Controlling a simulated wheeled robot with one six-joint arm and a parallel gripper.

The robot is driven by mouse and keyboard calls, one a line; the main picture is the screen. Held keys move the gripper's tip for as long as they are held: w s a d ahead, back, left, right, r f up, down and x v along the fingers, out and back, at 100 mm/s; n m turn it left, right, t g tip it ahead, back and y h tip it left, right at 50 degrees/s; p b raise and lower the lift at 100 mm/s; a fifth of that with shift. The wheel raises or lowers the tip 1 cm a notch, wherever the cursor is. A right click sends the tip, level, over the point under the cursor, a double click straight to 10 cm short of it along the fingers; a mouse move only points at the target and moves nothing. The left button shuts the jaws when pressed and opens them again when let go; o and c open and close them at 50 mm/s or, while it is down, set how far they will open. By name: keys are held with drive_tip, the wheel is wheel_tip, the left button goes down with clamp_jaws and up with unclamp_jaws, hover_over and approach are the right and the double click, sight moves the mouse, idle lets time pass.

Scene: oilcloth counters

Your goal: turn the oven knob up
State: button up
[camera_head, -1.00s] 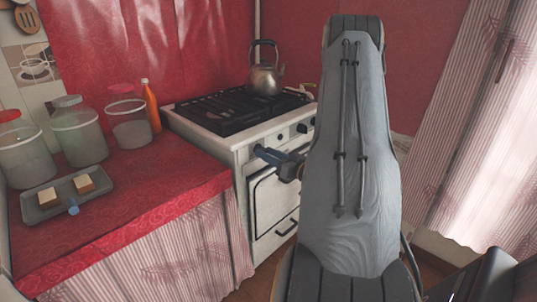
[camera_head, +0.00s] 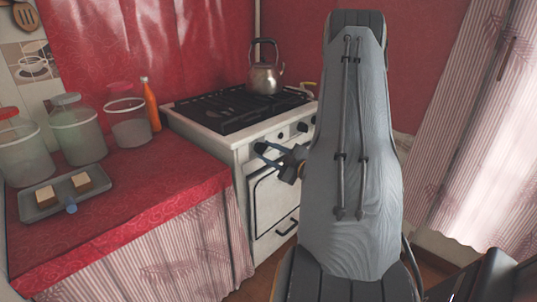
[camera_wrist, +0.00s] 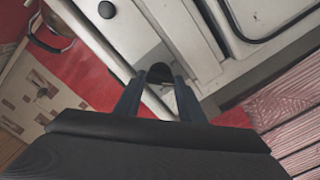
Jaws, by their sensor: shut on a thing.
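The white stove (camera_head: 238,140) stands at the middle of the head view, with dark knobs along the top of its front panel. My gripper (camera_head: 260,151) is at the left end of that panel. In the wrist view my gripper (camera_wrist: 157,80) has its two blue fingers on either side of a dark oven knob (camera_wrist: 160,71), shut on it. Another knob (camera_wrist: 107,9) shows farther along the panel in the wrist view.
A kettle (camera_head: 265,78) stands on the black hob grate (camera_head: 230,110). The red counter (camera_head: 150,185) at left holds several jars, an orange bottle (camera_head: 150,105) and a grey tray (camera_head: 40,212) with two small blocks. The oven door handle (camera_head: 268,190) is below my gripper.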

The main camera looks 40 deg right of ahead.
drive_tip(key=shift+f+n+b, duration=0.1)
drive_tip(key=shift+n+b, duration=1.7)
drive_tip(key=shift+n, duration=2.8)
drive_tip(key=shift+s, duration=0.1)
drive_tip(key=o, duration=1)
drive_tip(key=shift+o, duration=0.2)
drive_tip(key=s, duration=0.7)
drive_tip(key=shift+s+d, duration=0.3)
drive_tip(key=shift+s, duration=0.05)
